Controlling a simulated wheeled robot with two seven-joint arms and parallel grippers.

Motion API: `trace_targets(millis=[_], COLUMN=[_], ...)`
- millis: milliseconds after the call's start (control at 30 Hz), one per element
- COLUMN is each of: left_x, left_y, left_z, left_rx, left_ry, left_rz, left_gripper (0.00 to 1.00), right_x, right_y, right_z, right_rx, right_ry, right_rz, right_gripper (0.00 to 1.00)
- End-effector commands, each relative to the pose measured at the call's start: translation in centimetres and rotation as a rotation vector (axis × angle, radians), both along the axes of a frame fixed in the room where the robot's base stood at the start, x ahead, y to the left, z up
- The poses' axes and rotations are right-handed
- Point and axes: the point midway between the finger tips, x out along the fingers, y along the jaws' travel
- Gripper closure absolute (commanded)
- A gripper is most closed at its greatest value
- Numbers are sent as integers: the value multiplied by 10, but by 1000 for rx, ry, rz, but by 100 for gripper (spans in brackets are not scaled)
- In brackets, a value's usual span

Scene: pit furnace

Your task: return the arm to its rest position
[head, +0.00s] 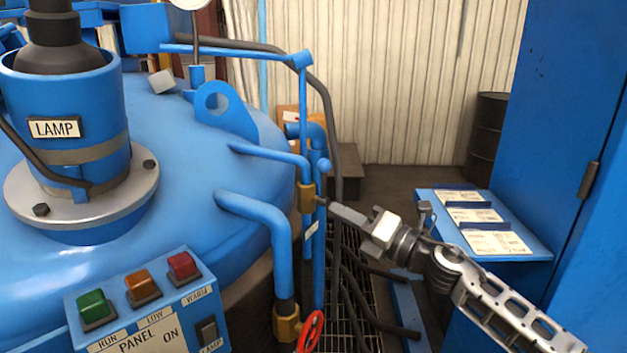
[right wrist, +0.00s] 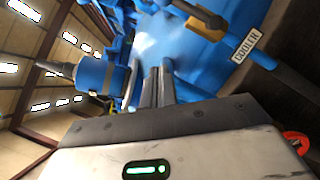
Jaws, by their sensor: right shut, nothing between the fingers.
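My right arm comes in from the right in the head view. Its gripper (head: 338,211) points left, with its tip close to the brass fitting (head: 306,197) on the thin blue pipe. I cannot tell whether the tip touches the fitting. In the right wrist view the two fingers of the right gripper (right wrist: 158,85) lie together with nothing between them. The pipe with the "COOLER" label (right wrist: 252,45) is to the right of the fingers there. My left gripper is in neither view.
The blue furnace lid (head: 180,190) with its LAMP housing (head: 65,130) fills the left. A panel (head: 150,318) with colored lamps stands in front. A red valve handle (head: 310,332) is below the gripper. A shelf with cards (head: 530,248) and a blue cabinet (head: 565,120) stand right.

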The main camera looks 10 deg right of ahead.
Motion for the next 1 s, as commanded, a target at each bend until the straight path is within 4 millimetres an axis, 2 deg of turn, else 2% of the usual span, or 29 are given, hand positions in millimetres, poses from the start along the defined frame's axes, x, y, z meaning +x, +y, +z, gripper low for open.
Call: trace_targets(millis=[100,267,367,400,500,600,700,800,1000], left_x=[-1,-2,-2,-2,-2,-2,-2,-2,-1], left_y=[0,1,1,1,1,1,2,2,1], left_z=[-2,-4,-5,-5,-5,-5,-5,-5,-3], left_rx=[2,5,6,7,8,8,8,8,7], left_ry=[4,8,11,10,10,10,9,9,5], left_rz=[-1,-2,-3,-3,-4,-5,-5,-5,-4], left_gripper=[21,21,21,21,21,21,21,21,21], right_x=[-28,-80,-122,-141,-192,-239,-273,-292,-298], right_y=[13,12,5,1,-6,-12,-14,-16,-16], right_z=[-48,-124,-174,-193,-237,-267,-285,-293,-296], right_rx=[265,733,1015,1123,1371,1564,1695,1761,1783], right_ry=[224,631,887,986,1206,1370,1472,1523,1540], right_rz=[-28,-156,-277,-334,-484,-624,-728,-787,-805], right_gripper=[100,100,100,100,100,100,100,100,100])
